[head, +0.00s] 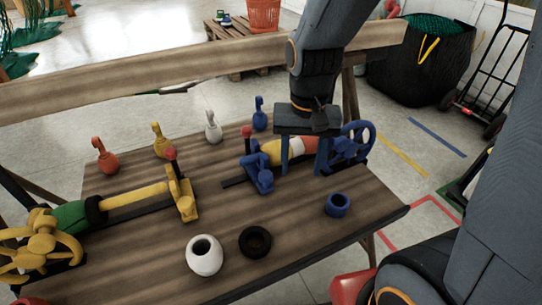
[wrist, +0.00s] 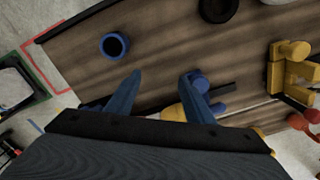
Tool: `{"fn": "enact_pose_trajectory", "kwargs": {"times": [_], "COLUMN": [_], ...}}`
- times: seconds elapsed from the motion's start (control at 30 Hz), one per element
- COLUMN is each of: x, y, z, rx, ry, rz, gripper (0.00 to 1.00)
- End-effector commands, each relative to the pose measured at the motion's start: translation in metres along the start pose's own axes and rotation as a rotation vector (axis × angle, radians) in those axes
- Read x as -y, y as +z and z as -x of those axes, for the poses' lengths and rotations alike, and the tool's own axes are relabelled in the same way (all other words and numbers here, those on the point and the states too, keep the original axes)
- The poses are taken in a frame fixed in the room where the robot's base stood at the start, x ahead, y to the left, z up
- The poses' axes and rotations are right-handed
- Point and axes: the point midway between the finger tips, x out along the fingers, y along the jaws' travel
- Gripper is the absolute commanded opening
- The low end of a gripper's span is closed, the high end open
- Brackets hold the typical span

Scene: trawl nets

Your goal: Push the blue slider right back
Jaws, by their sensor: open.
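The blue slider (head: 258,174) stands on a short dark rail on the wooden table, with a red-knobbed lever (head: 246,133) at its back. A yellow, white and red float (head: 287,151) lies along the rail, between the slider and a blue handwheel (head: 352,146). My gripper (head: 303,172) points down over the float's right part, to the right of the slider. Its two blue fingers are apart with nothing seen held between them. In the wrist view my gripper (wrist: 161,78) is open, and the slider (wrist: 201,84) is partly hidden behind one finger.
A yellow slider (head: 184,197) and yellow handwheel (head: 36,245) form another rig at left. A blue ring (head: 337,205), white pot (head: 204,255) and black ring (head: 255,242) stand in front. Red, yellow, white and blue hooked pieces line the back. A wooden beam (head: 190,70) crosses behind.

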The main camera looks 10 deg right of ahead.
Motion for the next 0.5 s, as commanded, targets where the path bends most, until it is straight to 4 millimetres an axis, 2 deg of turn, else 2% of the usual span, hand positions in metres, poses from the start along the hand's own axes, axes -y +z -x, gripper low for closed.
{"fn": "enact_pose_trajectory", "kwargs": {"times": [0.03, 0.2, 0.37, 0.5], "x": [0.019, 0.066, 0.084, 0.084], "y": [-0.004, -0.015, -0.018, -0.018], "z": [0.014, 0.031, 0.031, 0.015], "rx": [0.001, 0.001, 0.0, 0.003], "ry": [0.001, 0.003, 0.004, 0.005], "rz": [-0.042, -0.202, -0.27, -0.278], "gripper": [0.48, 0.48, 0.48, 0.48]}}
